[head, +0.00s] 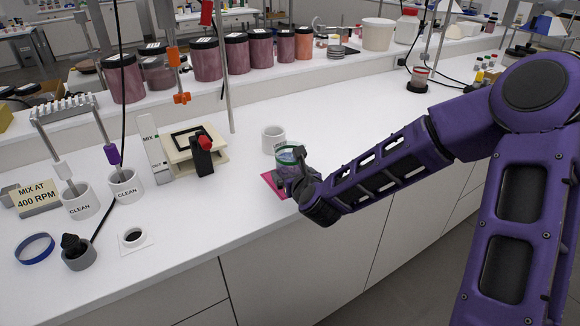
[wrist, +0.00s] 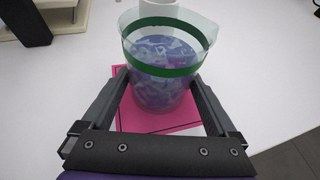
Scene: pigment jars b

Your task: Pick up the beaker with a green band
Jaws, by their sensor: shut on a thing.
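The clear beaker with a green band (wrist: 165,70) holds a mottled blue-purple content and stands upright in the middle of the wrist view. It also shows in the head view (head: 287,155), partly hidden by my gripper. My gripper (wrist: 163,88) has one finger on each side of the beaker and is shut on it, below the band. A pink mat (wrist: 130,118) lies under the beaker; it also shows in the head view (head: 270,181). I cannot tell whether the beaker touches the mat.
A white cup (head: 273,138) stands just behind the beaker. A scale-like device (head: 195,152) stands to its left, with two cups marked CLEAN (head: 125,184) further left. Jars of dark pigment (head: 205,60) line the raised back shelf.

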